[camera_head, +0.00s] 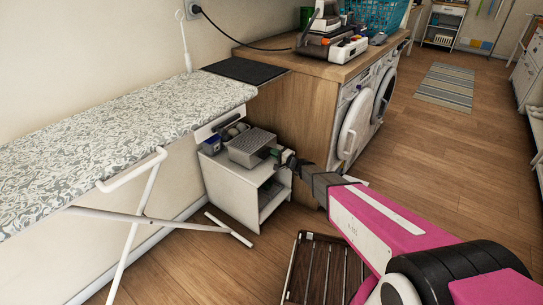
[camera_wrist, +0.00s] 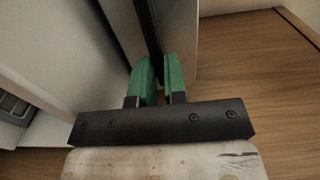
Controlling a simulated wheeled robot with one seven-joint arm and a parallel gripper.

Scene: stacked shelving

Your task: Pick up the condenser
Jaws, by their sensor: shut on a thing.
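The condenser (camera_head: 250,147) looks to be the grey box at the top of a small white shelf unit (camera_head: 238,190). My gripper (camera_head: 276,152) reaches the box's right end, with its green fingertips against it. In the wrist view the green fingers (camera_wrist: 160,72) are shut on a narrow dark upright part between grey surfaces. The held part is largely hidden between the fingers. I cannot tell whether the box is lifted off the shelf.
A patterned ironing board (camera_head: 110,135) stands left, its white legs reaching the floor. A wooden counter (camera_head: 285,97) over white washing machines (camera_head: 360,118) is close behind the arm. A slatted wooden rack (camera_head: 325,268) lies low in front. Wood floor is open at right.

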